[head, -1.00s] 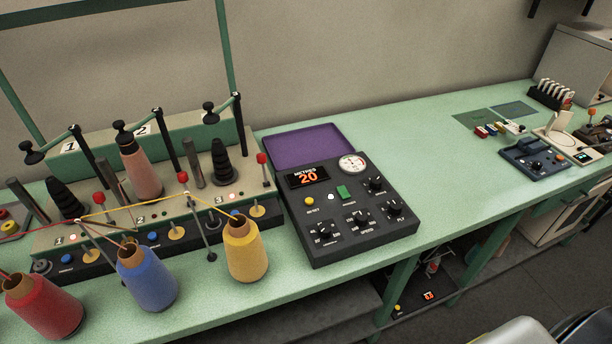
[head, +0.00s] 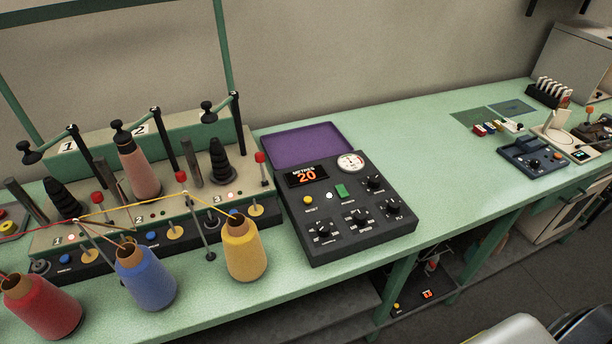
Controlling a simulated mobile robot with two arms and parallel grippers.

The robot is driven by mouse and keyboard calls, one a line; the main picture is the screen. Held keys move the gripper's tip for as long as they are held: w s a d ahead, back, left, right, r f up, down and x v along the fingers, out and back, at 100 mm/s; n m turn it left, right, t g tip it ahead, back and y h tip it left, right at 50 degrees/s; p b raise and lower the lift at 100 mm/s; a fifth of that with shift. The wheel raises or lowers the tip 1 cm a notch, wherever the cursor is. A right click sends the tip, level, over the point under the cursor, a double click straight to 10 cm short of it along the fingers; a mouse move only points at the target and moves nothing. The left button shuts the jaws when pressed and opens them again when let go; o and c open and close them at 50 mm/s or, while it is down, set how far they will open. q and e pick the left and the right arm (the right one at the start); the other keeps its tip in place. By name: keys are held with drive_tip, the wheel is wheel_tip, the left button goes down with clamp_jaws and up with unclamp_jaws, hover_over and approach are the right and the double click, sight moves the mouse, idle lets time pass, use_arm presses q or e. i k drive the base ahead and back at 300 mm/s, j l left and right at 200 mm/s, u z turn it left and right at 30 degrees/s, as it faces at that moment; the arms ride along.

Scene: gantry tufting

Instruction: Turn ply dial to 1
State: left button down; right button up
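A black control box (head: 330,255) stands on the green bench in the middle of the view. Its display (head: 307,176) reads METRES 20 in orange. Several black dials with white pointers sit on its face: one at the front left (head: 324,230), one at the front middle (head: 361,218), one at the front right (head: 393,207) and one above it (head: 375,184). Neither of my grippers is in view.
Red (head: 42,308), blue (head: 145,281) and yellow (head: 244,252) yarn cones stand left of the box, before a winding rack with posts and threads. A purple tray (head: 306,147) lies behind the box. The bench (head: 430,165) right of it is clear up to a blue device (head: 535,158).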

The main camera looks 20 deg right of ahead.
sight(393, 205)
drive_tip(key=z, duration=1.3)
